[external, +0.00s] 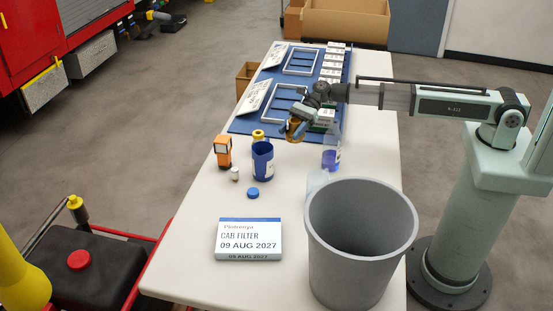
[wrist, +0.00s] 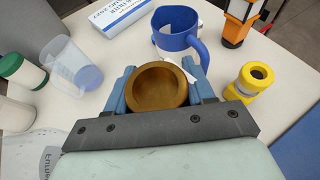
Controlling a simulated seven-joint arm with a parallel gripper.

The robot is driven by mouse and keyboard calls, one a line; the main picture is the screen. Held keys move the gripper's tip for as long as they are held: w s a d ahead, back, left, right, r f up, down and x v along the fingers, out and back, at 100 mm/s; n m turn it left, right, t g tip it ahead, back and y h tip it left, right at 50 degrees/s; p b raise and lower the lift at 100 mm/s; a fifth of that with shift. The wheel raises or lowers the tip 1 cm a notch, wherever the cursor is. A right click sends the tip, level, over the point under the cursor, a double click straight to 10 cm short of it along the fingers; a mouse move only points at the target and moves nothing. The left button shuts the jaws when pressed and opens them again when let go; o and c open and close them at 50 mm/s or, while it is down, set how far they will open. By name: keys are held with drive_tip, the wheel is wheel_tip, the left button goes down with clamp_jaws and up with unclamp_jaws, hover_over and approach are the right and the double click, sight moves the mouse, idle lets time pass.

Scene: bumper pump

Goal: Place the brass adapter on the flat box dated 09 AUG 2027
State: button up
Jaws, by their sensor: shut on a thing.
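The brass adapter (wrist: 157,86) is a round, hollow brass ring-like piece, held between the fingers of my gripper (wrist: 160,90) in the wrist view. In the external view, my gripper (external: 297,125) is over the far part of the table near the blue mat's front edge, with the brass adapter (external: 295,131) below it. The flat box (external: 248,240), white with a blue edge and marked CAB FILTER 09 AUG 2027, lies at the table's near end, well apart from my gripper. Part of it shows at the top of the wrist view (wrist: 118,12).
A grey bin (external: 359,240) stands right of the flat box. A blue mat (external: 247,124) with frames and boxes lies behind.

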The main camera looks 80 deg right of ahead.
wheel_tip(320, 180, up, 9)
drive_tip(key=shift+f, duration=0.1)
drive_tip(key=a, duration=0.1)
drive_tip(key=n+g+y, duration=0.1)
drive_tip(key=n+g, duration=0.2)
hover_over(246, 239)
drive_tip(key=shift+f, duration=7.35)
drive_tip(key=shift+f, duration=0.15)
drive_tip(key=o, duration=1.4)
